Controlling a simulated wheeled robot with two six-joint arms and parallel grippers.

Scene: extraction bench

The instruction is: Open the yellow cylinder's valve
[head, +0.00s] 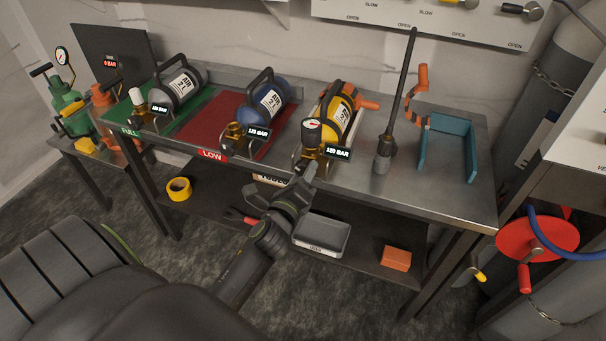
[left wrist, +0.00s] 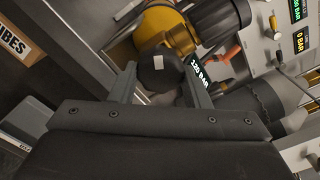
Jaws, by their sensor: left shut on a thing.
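The yellow cylinder (head: 327,104) lies on the metal bench, right of the blue cylinder (head: 264,98). Its brass valve (head: 309,152) faces the bench's front edge, with a round gauge above and a small BAR display (head: 338,153) beside it. My left gripper (head: 303,172) is at the front of this valve. In the left wrist view, the gripper (left wrist: 160,82) has its fingers on either side of a black round knob (left wrist: 157,69) and is shut on it. The yellow body (left wrist: 160,28) is behind the knob. My right gripper is in neither view.
A grey-black cylinder (head: 178,84) lies on the green mat at left. A dark upright rod tool (head: 383,150) and a teal holder (head: 447,160) stand right of the yellow cylinder. The lower shelf holds a grey tray (head: 321,235) and an orange block (head: 396,258).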

